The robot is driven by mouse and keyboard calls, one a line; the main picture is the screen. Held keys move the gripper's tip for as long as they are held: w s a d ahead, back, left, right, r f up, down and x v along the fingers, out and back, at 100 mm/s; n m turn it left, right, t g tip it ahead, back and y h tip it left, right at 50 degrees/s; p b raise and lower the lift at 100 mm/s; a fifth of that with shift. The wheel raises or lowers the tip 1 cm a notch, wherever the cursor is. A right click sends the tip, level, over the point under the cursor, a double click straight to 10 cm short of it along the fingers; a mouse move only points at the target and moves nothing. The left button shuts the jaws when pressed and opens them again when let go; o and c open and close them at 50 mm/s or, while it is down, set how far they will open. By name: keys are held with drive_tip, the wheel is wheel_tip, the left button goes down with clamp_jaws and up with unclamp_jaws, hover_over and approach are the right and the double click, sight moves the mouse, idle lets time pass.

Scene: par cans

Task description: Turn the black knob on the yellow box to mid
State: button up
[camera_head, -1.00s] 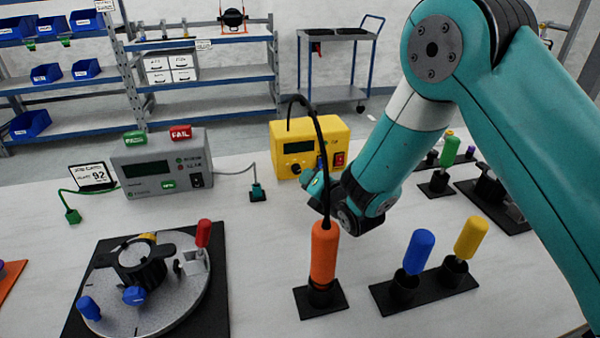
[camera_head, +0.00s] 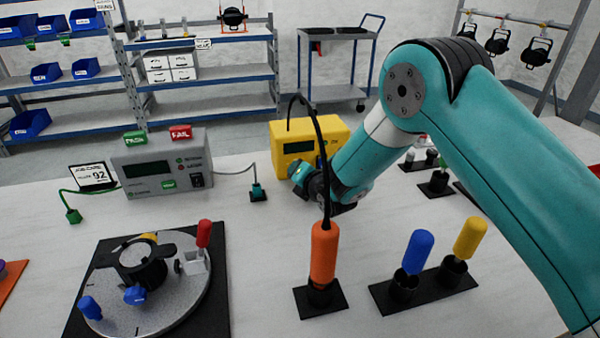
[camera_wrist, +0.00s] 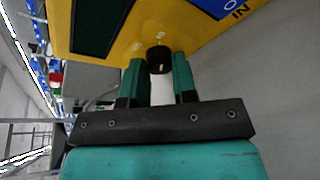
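The yellow box (camera_head: 290,132) stands at the back of the table in the head view, its dark display facing the front. In the wrist view the yellow box (camera_wrist: 150,18) fills the top. Its black knob (camera_wrist: 159,57) has a small pale mark on its near face and pale ticks around it. In the head view the knob is hidden behind my gripper (camera_head: 303,180), which is at the box's front. In the wrist view my gripper (camera_wrist: 159,72) has its two teal fingers apart, one on each side of the knob. I see no clear squeeze on it.
A black cable hangs in front of the box to the orange-handled tool (camera_head: 323,250). A grey tester (camera_head: 150,190) stands left. Blue (camera_head: 418,250) and yellow (camera_head: 470,238) handled tools stand in a black holder at front right. A round fixture (camera_head: 185,300) is front left.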

drive_tip(key=shift+n, duration=0.3)
idle(0.6)
drive_tip(key=n+h, duration=0.2)
drive_tip(key=n, duration=0.1)
drive_tip(key=shift+a, duration=0.2)
drive_tip(key=n+h+p, duration=0.1)
drive_tip(key=n, duration=0.1)
drive_tip(key=n+h, duration=0.1)
drive_tip(key=n, duration=0.1)
drive_tip(key=shift+t+h+p, duration=0.3)
drive_tip(key=shift+p, duration=0.1)
idle(0.5)
drive_tip(key=o, duration=0.7)
drive_tip(key=shift+c, duration=0.2)
drive_tip(key=shift+r, duration=0.1)
